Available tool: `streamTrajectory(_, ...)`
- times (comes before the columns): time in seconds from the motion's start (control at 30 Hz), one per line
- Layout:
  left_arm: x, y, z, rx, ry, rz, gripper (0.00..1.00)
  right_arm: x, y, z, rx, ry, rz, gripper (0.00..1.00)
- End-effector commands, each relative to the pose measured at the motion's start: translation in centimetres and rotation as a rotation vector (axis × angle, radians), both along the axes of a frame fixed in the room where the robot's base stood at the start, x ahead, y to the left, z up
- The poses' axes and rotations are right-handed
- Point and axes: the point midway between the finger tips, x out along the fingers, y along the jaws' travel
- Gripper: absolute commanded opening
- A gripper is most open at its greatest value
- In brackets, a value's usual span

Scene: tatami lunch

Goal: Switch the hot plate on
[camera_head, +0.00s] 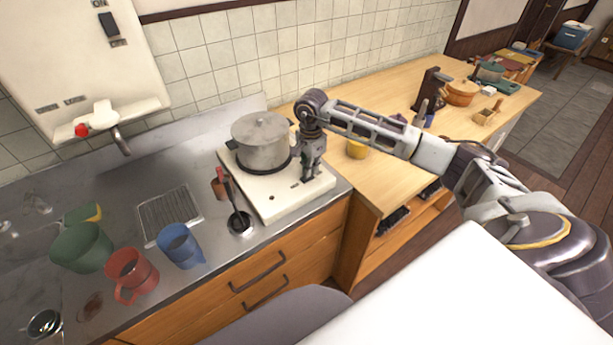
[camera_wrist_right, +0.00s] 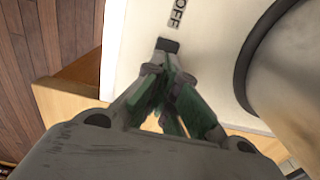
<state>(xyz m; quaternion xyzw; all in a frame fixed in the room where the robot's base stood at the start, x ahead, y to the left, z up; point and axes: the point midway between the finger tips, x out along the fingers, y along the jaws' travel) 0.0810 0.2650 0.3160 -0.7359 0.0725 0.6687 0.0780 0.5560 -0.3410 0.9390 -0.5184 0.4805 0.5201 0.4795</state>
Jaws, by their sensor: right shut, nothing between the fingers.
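The white hot plate (camera_head: 283,208) stands on the steel counter, with a lidded grey pot (camera_head: 262,148) on its round dark burner. My right gripper (camera_head: 312,176) points down over the right part of the plate, beside the pot. In the right wrist view, the gripper (camera_wrist_right: 166,72) is shut and empty. Its tips are at a small dark switch (camera_wrist_right: 168,45) on the plate (camera_wrist_right: 135,45); I cannot tell if they touch it. The word OFF (camera_wrist_right: 177,14) is printed beyond the switch. The pot (camera_wrist_right: 292,70) is close on the right. My left gripper is out of view.
A black ladle (camera_head: 238,218) lies left of the plate. Blue (camera_head: 181,248), red (camera_head: 131,274) and green (camera_head: 82,248) cups stand near the sink. A yellow cup (camera_head: 357,149) is on the wooden counter behind my right arm. The plate's front is clear.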

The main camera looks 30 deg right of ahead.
Motion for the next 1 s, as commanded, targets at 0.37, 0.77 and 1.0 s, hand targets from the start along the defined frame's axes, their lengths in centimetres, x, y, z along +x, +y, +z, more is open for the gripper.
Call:
streamTrajectory(0.37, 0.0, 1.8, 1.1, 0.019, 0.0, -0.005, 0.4, 0.1, 0.0, 2.1, -0.001, -0.002, -0.001, 0.0)
streamTrajectory(0.77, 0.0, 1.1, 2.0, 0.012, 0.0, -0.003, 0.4, 0.1, 0.0, 4.0, 0.0, -0.002, -0.001, 0.0)
streamTrajectory(1.0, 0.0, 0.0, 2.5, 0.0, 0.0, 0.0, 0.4, 0.1, 0.0, 5.2, -0.001, -0.003, -0.001, 0.0)
